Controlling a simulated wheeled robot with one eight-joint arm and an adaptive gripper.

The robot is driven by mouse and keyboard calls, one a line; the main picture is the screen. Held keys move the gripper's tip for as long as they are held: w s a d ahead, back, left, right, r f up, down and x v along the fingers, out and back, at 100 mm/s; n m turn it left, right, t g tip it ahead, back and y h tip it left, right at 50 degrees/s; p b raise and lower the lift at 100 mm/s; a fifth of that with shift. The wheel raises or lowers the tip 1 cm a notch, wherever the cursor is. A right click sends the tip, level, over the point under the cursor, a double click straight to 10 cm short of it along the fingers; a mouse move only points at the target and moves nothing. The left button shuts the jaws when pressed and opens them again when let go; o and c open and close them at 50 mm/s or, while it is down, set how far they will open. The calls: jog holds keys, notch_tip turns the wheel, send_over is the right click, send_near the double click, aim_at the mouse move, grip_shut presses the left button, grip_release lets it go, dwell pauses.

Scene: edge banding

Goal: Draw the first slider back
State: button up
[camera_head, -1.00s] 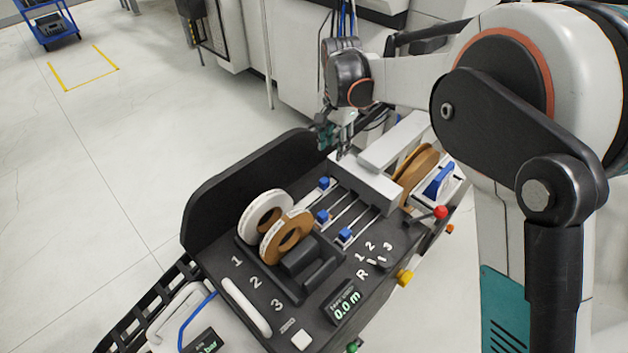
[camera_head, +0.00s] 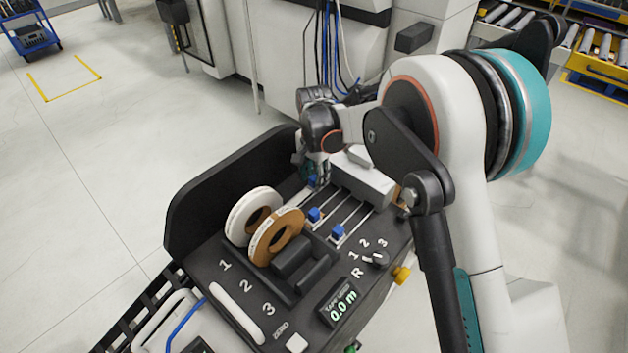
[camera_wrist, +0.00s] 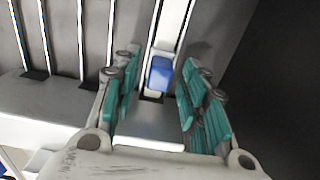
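The first slider is a blue block (camera_wrist: 160,74) on a pale rail. In the wrist view it sits between the two teal fingers of my gripper (camera_wrist: 158,95), with a gap on each side. In the head view the same slider (camera_head: 312,181) is partly hidden behind my gripper (camera_head: 318,172), at the grey housing's end of its rail. My gripper is open. Two other blue sliders, the middle one (camera_head: 314,215) and the nearer one (camera_head: 337,232), stand on their own rails beside it.
White and brown tape rolls (camera_head: 275,236) stand left of the rails. A black guard wall (camera_head: 225,185) rises behind them. The grey housing (camera_head: 365,185) crosses the rails' far end. A selector knob (camera_head: 376,258) and a display reading 0.0 m (camera_head: 342,303) are nearer.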

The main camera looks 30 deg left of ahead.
aim_at(290, 197)
jog(key=shift+f, duration=0.4)
jog(key=shift+c, duration=0.6)
grip_shut()
jog(key=s+a, duration=0.1)
jog(key=s, duration=0.5)
jog(key=s+a, duration=0.1)
jog(key=s, duration=0.2)
jog(key=shift+a, duration=0.3)
jog(key=shift+o, duration=0.6)
grip_release()
jog(key=shift+s+a, duration=0.1)
jog(key=shift+s, duration=0.05)
